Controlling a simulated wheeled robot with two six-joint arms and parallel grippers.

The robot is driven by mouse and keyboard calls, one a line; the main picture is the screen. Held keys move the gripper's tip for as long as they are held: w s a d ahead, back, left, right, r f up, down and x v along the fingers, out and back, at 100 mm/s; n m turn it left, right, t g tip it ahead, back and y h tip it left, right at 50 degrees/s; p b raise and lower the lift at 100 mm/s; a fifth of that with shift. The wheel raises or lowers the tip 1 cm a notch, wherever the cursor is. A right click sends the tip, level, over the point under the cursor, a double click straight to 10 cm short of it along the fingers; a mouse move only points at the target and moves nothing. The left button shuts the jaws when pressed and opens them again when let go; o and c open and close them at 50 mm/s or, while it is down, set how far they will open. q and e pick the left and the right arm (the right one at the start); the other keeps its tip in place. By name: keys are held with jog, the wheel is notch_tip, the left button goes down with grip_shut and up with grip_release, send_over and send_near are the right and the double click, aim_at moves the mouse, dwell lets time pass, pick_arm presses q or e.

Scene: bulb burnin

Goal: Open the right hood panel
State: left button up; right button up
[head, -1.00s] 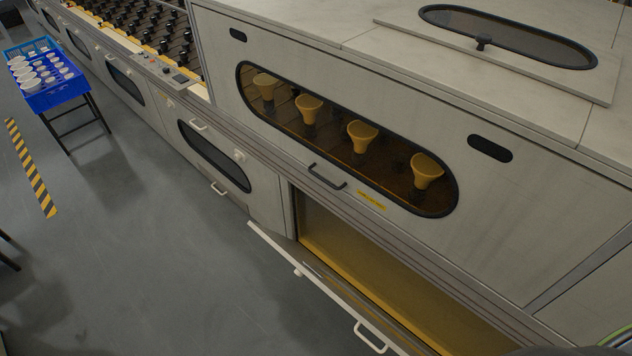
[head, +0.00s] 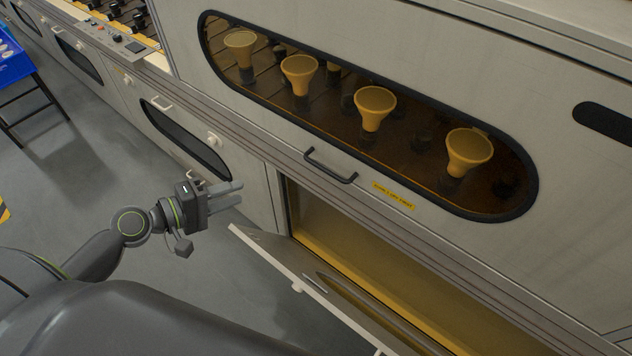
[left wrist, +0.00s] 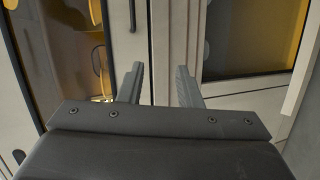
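The hood panel (head: 470,85) is a large pale grey panel with a long dark window, shut against the machine. Its black bar handle (head: 330,166) sits below the window; a dark bar that looks like this handle also shows at the top of the left wrist view (left wrist: 132,14). Yellow cups stand behind the window. My left gripper (head: 238,192) is left of the handle and apart from it. In the left wrist view the two fingers (left wrist: 158,85) are spread with nothing between them. My right gripper is not in view.
Below the hood, a lower flap (head: 305,285) hangs open outward from a yellow-lined opening (head: 380,275). A smaller windowed door (head: 187,138) is at the left. A blue crate (head: 12,55) on a stand is at the far left. The grey floor between is clear.

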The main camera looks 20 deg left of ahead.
pick_arm(q)
jog(key=s+d+r+h, duration=0.2)
jog(key=d+r, duration=0.1)
jog(key=p+x, duration=0.1)
jog(key=x, duration=1.6)
jog(key=shift+d+r+h, duration=0.25)
jog(key=shift+d+h, duration=0.05)
jog(key=shift+d, duration=0.25)
grip_shut()
